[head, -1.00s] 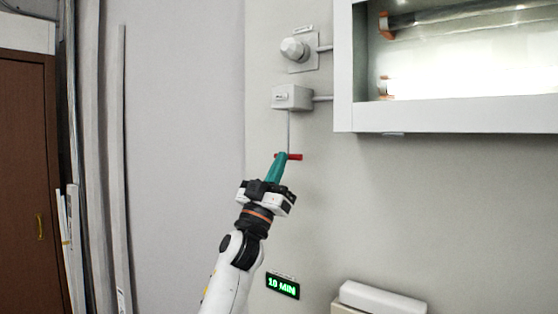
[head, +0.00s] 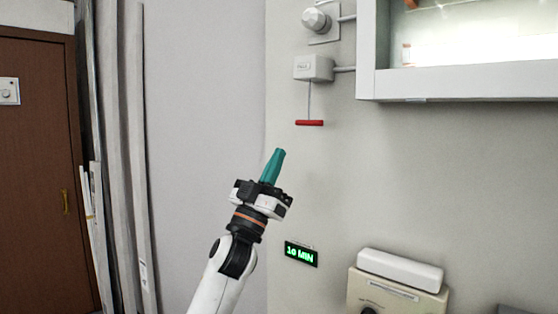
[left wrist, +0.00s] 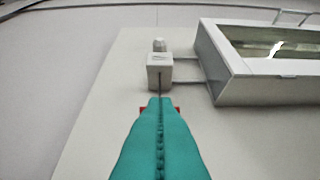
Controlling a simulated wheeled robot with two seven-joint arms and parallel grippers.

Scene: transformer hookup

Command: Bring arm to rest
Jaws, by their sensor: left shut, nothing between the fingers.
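My left gripper (head: 280,152) has teal fingers pressed together and empty. It points up in front of the wall, below and left of the red pull handle (head: 309,123), with a visible gap between them in the head view. The handle hangs on a thin cord from a small grey box (head: 314,68) on the wall. In the left wrist view the shut teal fingers (left wrist: 160,102) cover the middle of the red handle (left wrist: 176,109), and only its ends show. My right gripper is not in view.
A lit wall cabinet (head: 465,80) juts out at the upper right. A green "10 MIN" display (head: 301,254) sits on the wall right of my arm. A beige unit with a white top (head: 400,270) stands at the lower right. A brown door (head: 35,170) is at the left.

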